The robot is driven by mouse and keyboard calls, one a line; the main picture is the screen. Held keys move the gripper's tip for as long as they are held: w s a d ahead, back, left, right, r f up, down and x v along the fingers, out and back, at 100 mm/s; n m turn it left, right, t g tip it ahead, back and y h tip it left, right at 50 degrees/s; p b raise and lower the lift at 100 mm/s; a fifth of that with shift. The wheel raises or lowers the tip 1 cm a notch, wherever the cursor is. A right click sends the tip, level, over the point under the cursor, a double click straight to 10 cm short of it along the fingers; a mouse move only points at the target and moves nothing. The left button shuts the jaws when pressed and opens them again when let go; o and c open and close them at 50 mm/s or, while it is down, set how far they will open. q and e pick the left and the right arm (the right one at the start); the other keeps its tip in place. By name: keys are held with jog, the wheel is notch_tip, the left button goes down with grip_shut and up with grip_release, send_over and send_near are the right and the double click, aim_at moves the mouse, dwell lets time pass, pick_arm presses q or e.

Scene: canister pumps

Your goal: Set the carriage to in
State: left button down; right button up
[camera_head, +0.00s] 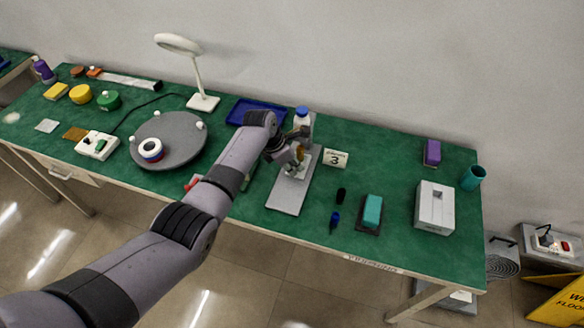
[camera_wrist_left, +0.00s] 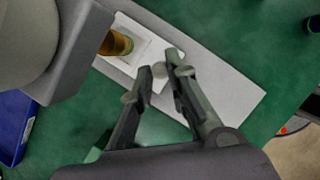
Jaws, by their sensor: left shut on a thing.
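A long light grey base plate (camera_head: 285,197) lies on the green bench top right of the middle, and it also shows in the left wrist view (camera_wrist_left: 228,82). On it sits a white carriage (camera_wrist_left: 142,46) with a brass-coloured cylinder (camera_wrist_left: 117,43), partly hidden by my wrist. A small pale round knob (camera_wrist_left: 159,73) is at the carriage's end. My left gripper (camera_wrist_left: 160,75) is shut on this knob, one finger on each side. In the head view, my left gripper (camera_head: 296,166) covers much of the carriage. My right gripper is not in view.
A blue tray (camera_head: 243,108) and a blue-capped bottle (camera_head: 302,116) stand behind. A grey turntable (camera_head: 178,128) is to the left.

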pick_arm(q)
jog(key=c, duration=2)
grip_release()
jog(key=shift+w, duration=0.15)
jog(key=o, duration=0.4)
jog(key=shift+w, duration=0.1)
jog(key=shift+o, duration=0.3)
jog(key=shift+a+r, duration=0.1)
jog(key=shift+r, duration=0.45)
jog(key=v, duration=1.1)
jog(key=shift+s+f, duration=0.15)
jog(key=shift+s, duration=0.05)
